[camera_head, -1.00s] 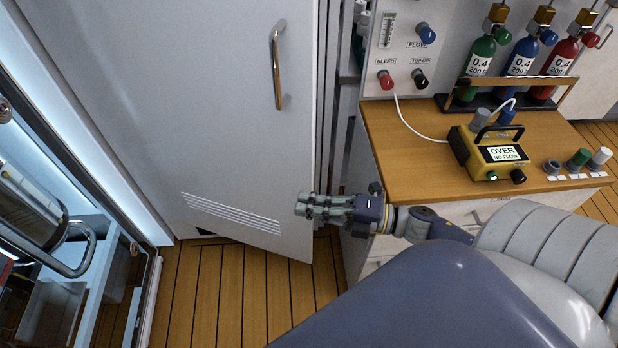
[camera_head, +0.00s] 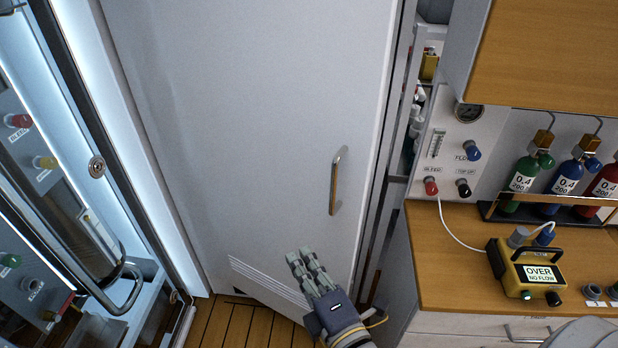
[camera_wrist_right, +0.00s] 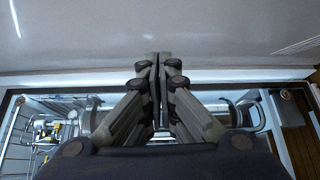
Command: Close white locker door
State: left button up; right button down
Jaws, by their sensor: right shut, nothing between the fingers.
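The white locker door (camera_head: 255,120) fills the middle of the head view, with a vertical metal handle (camera_head: 336,182) near its right edge and a slotted vent (camera_head: 262,280) low down. It stands ajar, its bottom edge slanting across the floor. My right gripper (camera_head: 303,262) is in front of the lower door, below and left of the handle, fingers together and empty. In the right wrist view the closed fingertips (camera_wrist_right: 157,62) point at a pale surface; I cannot tell whether they touch it. My left gripper is not in view.
A glass-fronted cabinet (camera_head: 97,167) with a bar handle stands at left. At right, a wooden counter (camera_head: 450,270) holds a yellow meter (camera_head: 525,275) and gas bottles (camera_head: 525,180). A narrow shelf space with small items shows right of the door. Plank floor (camera_head: 240,325) lies below.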

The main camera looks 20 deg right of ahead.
notch_tip(320, 180, up, 6)
jog(key=s+d+m+h+p, duration=0.1)
jog(key=m+h, duration=0.2)
jog(key=p, duration=0.5)
send_near(301, 177)
jog(key=w+a, duration=0.2)
jog(key=a, duration=0.1)
jog(key=w+d, duration=0.2)
jog(key=d, duration=0.1)
jog(key=shift+w+d+f+p, duration=0.1)
jog(key=shift+d+p, duration=0.15)
jog(key=shift+p, duration=0.1)
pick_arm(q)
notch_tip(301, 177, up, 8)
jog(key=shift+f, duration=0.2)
